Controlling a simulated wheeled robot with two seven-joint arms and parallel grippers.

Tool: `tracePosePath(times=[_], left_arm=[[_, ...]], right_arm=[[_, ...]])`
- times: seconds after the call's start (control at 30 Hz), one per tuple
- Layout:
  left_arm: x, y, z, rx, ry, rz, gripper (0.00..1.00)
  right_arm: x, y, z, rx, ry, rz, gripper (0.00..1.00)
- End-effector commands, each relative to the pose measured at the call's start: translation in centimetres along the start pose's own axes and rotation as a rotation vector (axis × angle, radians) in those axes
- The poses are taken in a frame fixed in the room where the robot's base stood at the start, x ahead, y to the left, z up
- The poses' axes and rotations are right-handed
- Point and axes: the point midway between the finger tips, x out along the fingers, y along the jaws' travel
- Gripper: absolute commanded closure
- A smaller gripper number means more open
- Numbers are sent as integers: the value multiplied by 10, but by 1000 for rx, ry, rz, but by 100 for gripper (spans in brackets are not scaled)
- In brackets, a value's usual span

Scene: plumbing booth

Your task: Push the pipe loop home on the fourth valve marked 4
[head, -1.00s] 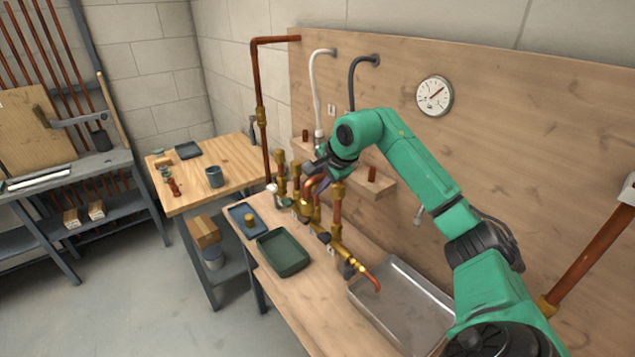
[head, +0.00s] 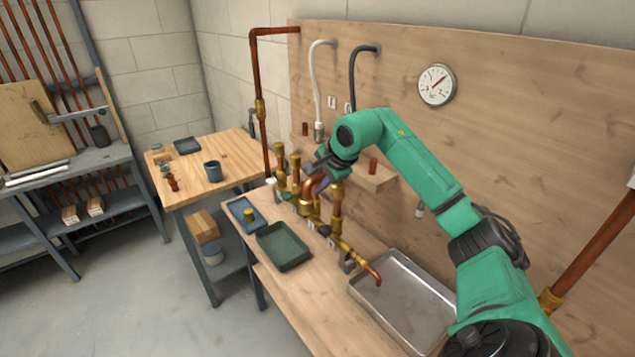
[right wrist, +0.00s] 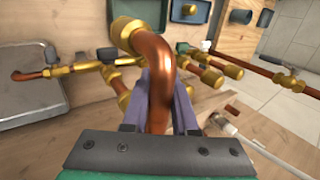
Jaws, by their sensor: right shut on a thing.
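The copper pipe loop (right wrist: 160,75) is a bent tube with a brass nut (right wrist: 124,32) on its far end. My right gripper (right wrist: 163,105) is shut on the loop, with its purple fingers on either side of the tube. In the head view the loop (head: 311,185) is among the brass valves of the manifold (head: 335,228) above the bench. The valve numbers are not readable, so I cannot tell which one is marked 4. I cannot tell how deep the loop's ends sit. My left gripper is not in view.
A metal tray (head: 400,300) lies right of the manifold, and a green tray (head: 284,247) and a blue tray (head: 245,216) lie to its left. Upright copper pipes (head: 260,100) and the wooden wall panel (head: 520,130) stand close behind. The bench front (head: 310,300) is clear.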

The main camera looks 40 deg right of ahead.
Motion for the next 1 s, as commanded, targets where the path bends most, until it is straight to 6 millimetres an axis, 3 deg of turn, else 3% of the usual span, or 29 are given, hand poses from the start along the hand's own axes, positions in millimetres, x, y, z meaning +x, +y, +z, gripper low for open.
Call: tracePosePath(times=[0.8,0.83,0.9,1.0], left_arm=[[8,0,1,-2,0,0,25],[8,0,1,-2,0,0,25],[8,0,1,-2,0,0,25],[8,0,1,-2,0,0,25]], right_arm=[[10,7,0,1,-1,6,100],[10,7,0,1,-1,6,70],[10,7,0,1,-1,5,43],[9,7,0,1,-1,4,38]])
